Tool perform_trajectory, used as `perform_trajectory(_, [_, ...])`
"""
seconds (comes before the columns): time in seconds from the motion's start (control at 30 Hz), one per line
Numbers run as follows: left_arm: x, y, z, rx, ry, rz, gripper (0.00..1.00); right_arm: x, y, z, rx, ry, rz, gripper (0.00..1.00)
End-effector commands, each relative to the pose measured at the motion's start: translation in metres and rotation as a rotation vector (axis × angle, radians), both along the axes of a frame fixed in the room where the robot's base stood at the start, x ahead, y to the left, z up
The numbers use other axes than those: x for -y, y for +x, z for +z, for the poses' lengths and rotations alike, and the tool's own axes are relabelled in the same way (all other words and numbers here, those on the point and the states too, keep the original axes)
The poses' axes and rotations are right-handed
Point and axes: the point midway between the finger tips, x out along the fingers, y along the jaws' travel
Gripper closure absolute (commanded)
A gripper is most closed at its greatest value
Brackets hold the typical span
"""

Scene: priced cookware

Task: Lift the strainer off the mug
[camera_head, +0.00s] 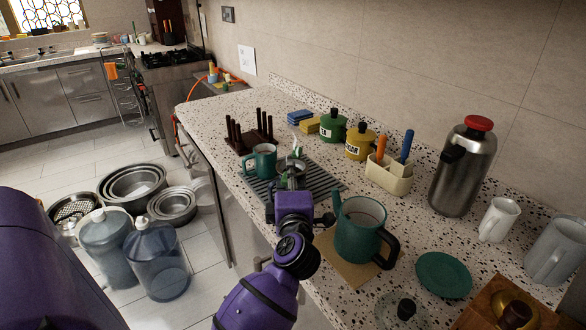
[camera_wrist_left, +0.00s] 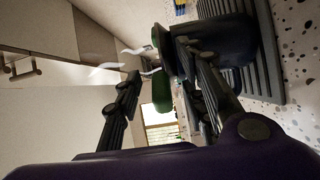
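A grey metallic rounded thing, apparently the strainer (camera_head: 292,168), shows just beyond my left gripper (camera_head: 289,187) over the dark rack. The cup under it is mostly hidden by the gripper. In the left wrist view, turned sideways, a dark cup (camera_wrist_left: 228,40) stands on the rack, with the strainer not clearly made out at its mouth. My left gripper (camera_wrist_left: 158,62) is open there, its fingers apart, one close to the cup's mouth. Pale wisps like steam drift near the tips. A green mug (camera_head: 262,160) stands left of the gripper. My right gripper is not in view.
The ribbed rack (camera_head: 325,184) lies on the speckled counter. A green kettle (camera_head: 357,232) stands close on the right of my arm. A wooden peg holder (camera_head: 240,139), lidded pots (camera_head: 360,145) and a utensil caddy (camera_head: 388,177) surround the rack. A steel flask (camera_head: 462,172) stands farther right.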

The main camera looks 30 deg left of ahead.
Motion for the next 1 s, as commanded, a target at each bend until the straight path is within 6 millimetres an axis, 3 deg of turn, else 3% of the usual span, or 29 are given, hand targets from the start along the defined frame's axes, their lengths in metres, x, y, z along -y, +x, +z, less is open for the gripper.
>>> perform_trajectory(0.03, [0.0,0.0,0.0,0.0,0.0,0.001,0.64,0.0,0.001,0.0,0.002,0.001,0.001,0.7])
perform_trajectory(0.3, [0.0,0.0,0.0,0.0,0.0,0.001,0.99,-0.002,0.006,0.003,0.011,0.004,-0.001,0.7])
perform_trajectory(0.7, [0.0,0.0,0.004,0.002,0.0,0.001,1.0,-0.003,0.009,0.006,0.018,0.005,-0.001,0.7])
perform_trajectory(1.0, [-0.002,-0.006,0.043,0.007,0.0,0.001,1.0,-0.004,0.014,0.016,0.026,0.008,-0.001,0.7])
